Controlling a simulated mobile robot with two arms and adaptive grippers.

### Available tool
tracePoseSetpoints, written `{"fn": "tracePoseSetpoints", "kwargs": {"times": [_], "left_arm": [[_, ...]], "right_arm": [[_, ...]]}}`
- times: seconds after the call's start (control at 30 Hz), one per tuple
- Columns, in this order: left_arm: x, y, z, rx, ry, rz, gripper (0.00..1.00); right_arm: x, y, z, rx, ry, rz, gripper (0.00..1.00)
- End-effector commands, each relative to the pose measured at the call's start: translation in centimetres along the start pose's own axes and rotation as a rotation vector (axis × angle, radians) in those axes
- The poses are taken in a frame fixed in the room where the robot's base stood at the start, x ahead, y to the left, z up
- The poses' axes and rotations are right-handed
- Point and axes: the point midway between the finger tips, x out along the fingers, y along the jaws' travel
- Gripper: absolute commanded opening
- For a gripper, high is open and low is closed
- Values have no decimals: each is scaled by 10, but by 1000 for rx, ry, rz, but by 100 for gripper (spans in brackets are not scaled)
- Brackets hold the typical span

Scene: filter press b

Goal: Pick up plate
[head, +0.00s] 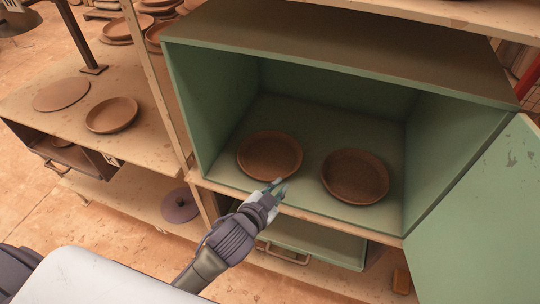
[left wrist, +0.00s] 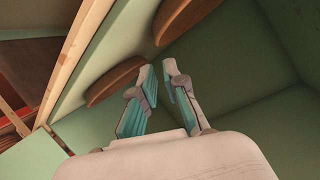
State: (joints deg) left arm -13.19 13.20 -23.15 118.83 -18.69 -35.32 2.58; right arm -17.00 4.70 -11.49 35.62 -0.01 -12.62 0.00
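Two round brown plates lie flat side by side on the floor of the open green cabinet, the left plate (head: 269,156) and the right plate (head: 355,176). My left gripper (head: 275,186) is at the cabinet's front edge, just in front of the left plate and apart from the right one. In the left wrist view, my fingers (left wrist: 160,66) have a narrow gap between their tips, with nothing held. Two brown plates show there edge-on, one (left wrist: 115,80) left of the fingers and one (left wrist: 183,20) above them. My right gripper is not in view.
The green cabinet (head: 330,35) has side walls and a roof around the plates. Its door (head: 485,215) stands open at the right. A wooden table (head: 75,85) at left holds another plate (head: 112,115) and a flat disc (head: 61,94). A post (head: 155,80) stands between.

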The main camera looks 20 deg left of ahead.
Motion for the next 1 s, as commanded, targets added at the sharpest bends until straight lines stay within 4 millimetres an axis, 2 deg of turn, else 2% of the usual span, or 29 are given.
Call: {"fn": "tracePoseSetpoints", "kwargs": {"times": [0.1,0.3,0.6,0.8,1.0], "left_arm": [[26,-1,-2,0,-1,-2,12],[59,-1,0,-1,-1,-1,12],[83,-2,2,-1,-3,0,12],[111,-2,5,-2,-3,0,12],[121,-2,7,-2,-2,1,12]], "right_arm": [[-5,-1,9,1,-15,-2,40],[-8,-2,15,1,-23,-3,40],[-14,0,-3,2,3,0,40],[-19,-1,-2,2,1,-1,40],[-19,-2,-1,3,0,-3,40]]}}
